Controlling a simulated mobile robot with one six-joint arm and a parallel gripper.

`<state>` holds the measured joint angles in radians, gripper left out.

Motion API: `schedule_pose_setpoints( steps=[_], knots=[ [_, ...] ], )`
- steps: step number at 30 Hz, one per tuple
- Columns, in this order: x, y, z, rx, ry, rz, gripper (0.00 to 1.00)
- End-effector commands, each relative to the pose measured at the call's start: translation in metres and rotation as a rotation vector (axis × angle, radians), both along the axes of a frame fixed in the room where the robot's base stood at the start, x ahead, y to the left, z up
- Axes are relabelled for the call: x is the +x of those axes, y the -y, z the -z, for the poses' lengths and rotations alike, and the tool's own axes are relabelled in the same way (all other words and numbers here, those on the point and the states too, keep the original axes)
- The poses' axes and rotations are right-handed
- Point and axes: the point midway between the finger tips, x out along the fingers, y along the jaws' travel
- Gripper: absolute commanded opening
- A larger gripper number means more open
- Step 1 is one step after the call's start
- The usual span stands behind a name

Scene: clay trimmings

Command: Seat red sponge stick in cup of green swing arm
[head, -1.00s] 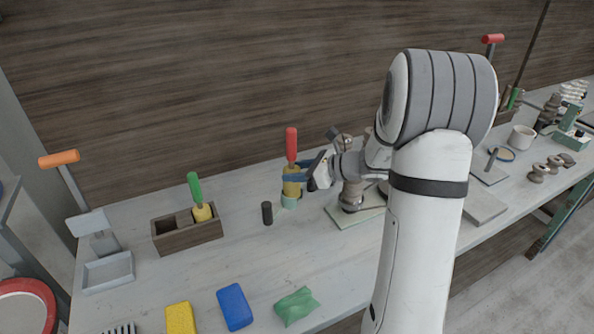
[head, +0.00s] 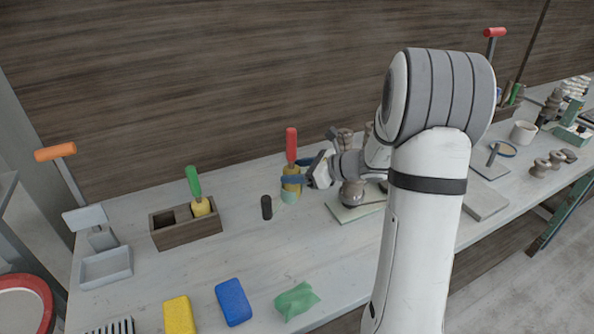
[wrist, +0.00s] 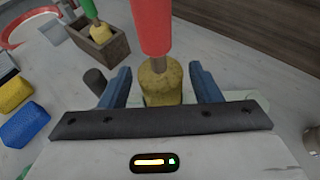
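The red sponge stick (head: 291,145) stands upright, red handle up, its yellow sponge (wrist: 160,82) down. In the head view the sponge's lower end sits in a small pale green cup (head: 288,197) on the table. The swing arm itself I cannot make out; a pale green edge (wrist: 256,99) shows behind my gripper in the wrist view. My gripper (wrist: 160,85) has its blue fingers on either side of the sponge, with a narrow gap on each side. It also shows in the head view (head: 292,181). The wrist view hides the sponge's bottom.
A wooden box (head: 187,234) holding a green-handled sponge stick (head: 194,184) stands left. A short dark cylinder (head: 266,207) is close by the cup. Yellow and blue sponges (head: 233,302) and a green bag (head: 297,301) lie in front. A pale board (head: 355,208) lies right.

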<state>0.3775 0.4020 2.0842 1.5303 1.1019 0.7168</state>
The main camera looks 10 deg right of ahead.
Motion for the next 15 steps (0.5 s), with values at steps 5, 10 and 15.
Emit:
schedule_pose_setpoints(
  steps=[5,10,15],
  knots=[
    [0.000,0.000,0.000,0.000,0.000,0.000,0.67],
    [0.000,0.001,0.000,0.000,0.000,0.000,0.67],
    [-0.009,0.013,-0.006,-0.001,0.001,0.003,0.67]
  ],
)
